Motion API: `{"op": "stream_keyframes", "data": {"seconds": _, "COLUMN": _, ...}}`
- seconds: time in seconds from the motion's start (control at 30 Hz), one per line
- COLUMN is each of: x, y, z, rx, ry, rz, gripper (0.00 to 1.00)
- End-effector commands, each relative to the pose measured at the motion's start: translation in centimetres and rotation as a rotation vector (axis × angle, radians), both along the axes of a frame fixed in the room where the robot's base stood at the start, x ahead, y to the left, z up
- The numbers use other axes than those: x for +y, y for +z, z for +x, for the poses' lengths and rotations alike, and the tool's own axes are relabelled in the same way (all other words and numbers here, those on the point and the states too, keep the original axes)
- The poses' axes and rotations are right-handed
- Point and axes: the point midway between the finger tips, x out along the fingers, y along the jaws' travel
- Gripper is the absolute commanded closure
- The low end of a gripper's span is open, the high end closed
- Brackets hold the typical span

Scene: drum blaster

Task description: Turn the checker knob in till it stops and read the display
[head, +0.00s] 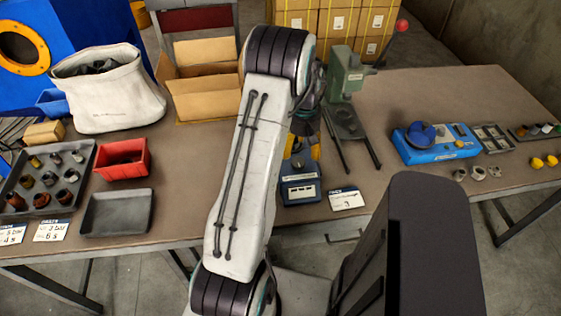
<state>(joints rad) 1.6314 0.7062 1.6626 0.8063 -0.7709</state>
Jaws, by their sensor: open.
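A small dark-blue box (300,188) with pale front panels stands near the table's front edge, mid-picture; it looks like the checker. My gripper (303,147) is just behind and above this box, partly hidden by my white arm link. Its yellow-tipped fingers are apart, with no held thing visible. I cannot tell whether they touch the box. A larger bright-blue device (445,152) with a round blue part on top sits farther right.
A green press (345,75) with a red-ended lever stands close behind my gripper. A label card (346,199) lies right of the small box. At left are a red bin (123,169), an empty grey tray (117,222) and a tray of small parts (77,201).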

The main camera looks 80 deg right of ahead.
Motion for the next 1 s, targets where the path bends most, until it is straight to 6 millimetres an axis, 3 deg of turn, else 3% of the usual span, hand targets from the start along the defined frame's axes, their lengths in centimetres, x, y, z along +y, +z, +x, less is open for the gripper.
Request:
{"op": "stream_keyframes", "data": {"seconds": 0.67, "x": -0.9, "y": 0.0, "z": -0.1, "rx": -0.005, "ry": 0.440, "rz": -0.033, "gripper": 0.31}}
{"op": "stream_keyframes", "data": {"seconds": 1.0, "x": -0.9, "y": -3.4, "z": -0.1, "rx": -0.007, "ry": 0.462, "rz": -0.029, "gripper": 0.31}}
